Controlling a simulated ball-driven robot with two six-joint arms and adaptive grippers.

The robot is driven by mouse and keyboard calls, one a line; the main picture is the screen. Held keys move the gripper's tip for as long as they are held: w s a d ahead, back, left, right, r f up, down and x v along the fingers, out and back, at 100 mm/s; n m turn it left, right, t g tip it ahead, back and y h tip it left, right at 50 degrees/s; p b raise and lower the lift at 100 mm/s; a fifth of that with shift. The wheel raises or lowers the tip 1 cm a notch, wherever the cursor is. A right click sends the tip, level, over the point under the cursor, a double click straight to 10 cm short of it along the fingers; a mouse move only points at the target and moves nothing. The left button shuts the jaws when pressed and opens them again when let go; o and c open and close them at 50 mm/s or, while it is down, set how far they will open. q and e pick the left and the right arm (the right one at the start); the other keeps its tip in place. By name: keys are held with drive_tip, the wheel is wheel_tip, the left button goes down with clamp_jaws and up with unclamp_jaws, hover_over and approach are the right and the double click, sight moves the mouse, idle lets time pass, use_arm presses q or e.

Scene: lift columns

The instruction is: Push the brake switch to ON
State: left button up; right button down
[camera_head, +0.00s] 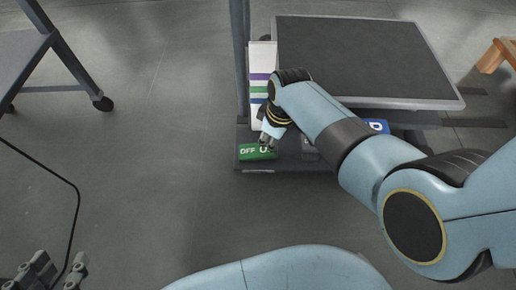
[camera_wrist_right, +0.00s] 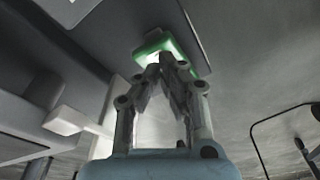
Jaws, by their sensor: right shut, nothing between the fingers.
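The brake switch (camera_head: 248,152) is a green rocker low at the front left of the lift column's dark base. Its OFF lettering shows on the left half; the ON half is partly hidden by my right gripper (camera_head: 268,144). The right gripper is shut and empty, with its fingertips at the switch's right half. In the right wrist view, the closed fingertips (camera_wrist_right: 170,62) overlap the green switch (camera_wrist_right: 176,44); I cannot tell whether they press it. My left gripper (camera_head: 58,272) is open and empty at the bottom left, far from the switch.
A dark platform (camera_head: 355,60) stands behind my right arm. A white panel with coloured stripes (camera_head: 259,85) rises behind the switch. A blue-marked part (camera_head: 376,126) lies to the right. A wheeled frame (camera_head: 80,88) stands at the left; open floor lies between.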

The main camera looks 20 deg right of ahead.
use_arm(q)
drive_tip(key=shift+s+f+b, duration=0.25)
drive_tip(key=shift+f+b, duration=0.35)
drive_tip(key=shift+f, duration=0.15)
use_arm(e)
drive_tip(key=shift+f, duration=1)
drive_tip(key=shift+w+r+p, duration=0.1)
drive_tip(key=shift+r+p, duration=0.65)
drive_tip(key=shift+r, duration=0.1)
wheel_tip(320, 180, up, 6)
drive_tip(key=p, duration=0.5)
drive_tip(key=shift+f, duration=0.2)
use_arm(q)
wheel_tip(320, 180, up, 8)
drive_tip(key=w+t, duration=0.1)
drive_tip(key=w, duration=0.1)
drive_tip(key=shift+w+r, duration=0.15)
drive_tip(key=shift+w, duration=0.05)
use_arm(e)
drive_tip(key=shift+f, duration=0.15)
